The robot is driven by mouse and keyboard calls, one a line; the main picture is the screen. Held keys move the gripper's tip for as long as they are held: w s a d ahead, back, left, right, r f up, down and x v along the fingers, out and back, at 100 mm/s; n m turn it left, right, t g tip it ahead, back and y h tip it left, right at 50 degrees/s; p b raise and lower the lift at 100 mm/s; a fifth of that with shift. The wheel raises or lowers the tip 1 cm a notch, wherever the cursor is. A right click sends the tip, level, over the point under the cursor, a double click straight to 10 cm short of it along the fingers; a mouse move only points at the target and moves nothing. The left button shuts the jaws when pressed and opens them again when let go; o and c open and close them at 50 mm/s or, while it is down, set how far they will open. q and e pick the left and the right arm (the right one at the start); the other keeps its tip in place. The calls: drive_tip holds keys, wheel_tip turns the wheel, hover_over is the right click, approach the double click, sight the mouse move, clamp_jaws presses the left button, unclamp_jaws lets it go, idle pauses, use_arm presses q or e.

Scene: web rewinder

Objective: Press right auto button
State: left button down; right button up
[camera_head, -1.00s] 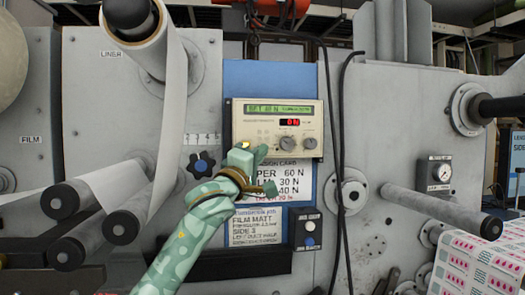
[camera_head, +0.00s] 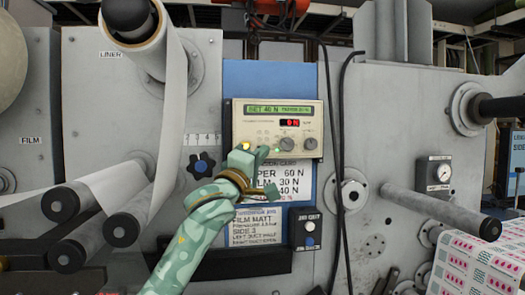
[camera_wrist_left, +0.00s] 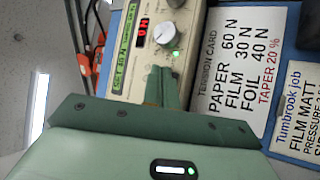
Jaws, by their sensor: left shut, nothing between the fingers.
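The beige tension control panel (camera_head: 245,128) is mounted on the blue plate. It has a green display (camera_head: 278,109) reading about "SET 40 N", a red digital readout (camera_head: 290,123) and two grey knobs. Small buttons along its lower left are partly hidden by my left gripper (camera_head: 263,153); I cannot make out the auto button's label. The left gripper is shut and empty, with its tips at the panel's lower edge. In the left wrist view, the shut fingers (camera_wrist_left: 164,82) reach over the panel (camera_wrist_left: 186,45) below a knob; contact is unclear. My right gripper is out of view.
A tension card (camera_head: 297,180) and a job sheet (camera_head: 256,228) hang below the panel. A black switch box (camera_head: 305,229) sits lower right. Black cables hang right of the panel. Rollers (camera_head: 128,222) stick out at left and another (camera_head: 440,208) at right.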

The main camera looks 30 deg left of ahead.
use_arm(q)
drive_tip(key=s+d, duration=0.1)
drive_tip(key=s, duration=0.1)
drive_tip(key=s+d+p, duration=0.1)
drive_tip(key=s+d, duration=0.1)
drive_tip(key=shift+s+d, duration=0.3)
drive_tip(key=shift+s, duration=0.1)
idle(2.5)
